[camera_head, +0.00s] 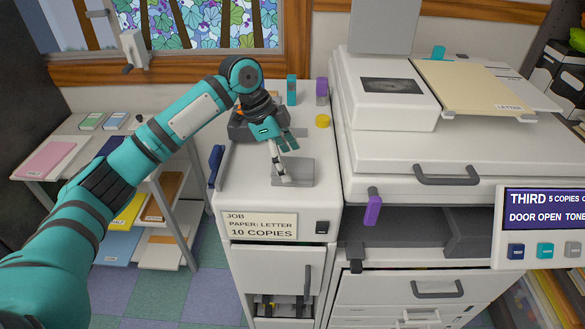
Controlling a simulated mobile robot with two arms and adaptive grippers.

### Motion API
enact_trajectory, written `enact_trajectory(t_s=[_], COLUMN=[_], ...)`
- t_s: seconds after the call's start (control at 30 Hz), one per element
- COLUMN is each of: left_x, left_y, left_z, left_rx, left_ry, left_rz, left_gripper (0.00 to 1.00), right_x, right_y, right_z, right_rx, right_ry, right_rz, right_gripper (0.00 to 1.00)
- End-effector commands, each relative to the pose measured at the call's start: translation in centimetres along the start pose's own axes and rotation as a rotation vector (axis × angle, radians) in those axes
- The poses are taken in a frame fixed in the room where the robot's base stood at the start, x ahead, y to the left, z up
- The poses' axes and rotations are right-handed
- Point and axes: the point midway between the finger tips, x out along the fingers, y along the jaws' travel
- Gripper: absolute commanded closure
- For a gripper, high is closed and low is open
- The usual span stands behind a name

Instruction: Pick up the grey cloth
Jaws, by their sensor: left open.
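The grey cloth (302,172) lies flat on the white top of the narrow cabinet (244,185), left of the copier. My left gripper (284,160) comes down from behind over the cloth, with one pale finger pointing at its left part. The teal finger is apart from it, so the jaws are open, and nothing shows between them. Whether the fingertip touches the cloth I cannot tell. My right gripper is not in view.
Behind the cloth stand a yellow round object (322,121), a purple-topped item (321,92) and a teal item (291,90). The copier (450,150) rises close on the right. A paper shelf (55,157) stands at left.

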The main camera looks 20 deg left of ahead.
Motion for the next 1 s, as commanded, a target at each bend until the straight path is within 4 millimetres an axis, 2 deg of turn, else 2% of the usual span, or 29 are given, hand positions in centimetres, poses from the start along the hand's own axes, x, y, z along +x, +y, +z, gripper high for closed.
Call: enact_trajectory(t_s=[0.03,0.13,0.3,1.0], left_x=[0.6,2.2,3.3,3.5], left_y=[0.0,0.0,-0.1,-0.1], left_z=[-0.2,-0.2,-0.1,0.0], left_rx=[-0.001,0.000,0.000,0.000], left_ry=[-0.001,-0.001,-0.001,-0.001], left_rz=[0.004,0.003,0.000,0.000], left_gripper=[0.15,0.15,0.15,0.15], right_x=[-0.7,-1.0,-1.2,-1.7], right_y=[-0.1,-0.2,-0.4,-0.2], right_z=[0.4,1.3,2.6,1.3], right_rx=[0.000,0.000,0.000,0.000], right_ry=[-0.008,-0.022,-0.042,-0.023], right_rz=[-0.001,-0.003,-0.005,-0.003], right_gripper=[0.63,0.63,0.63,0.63])
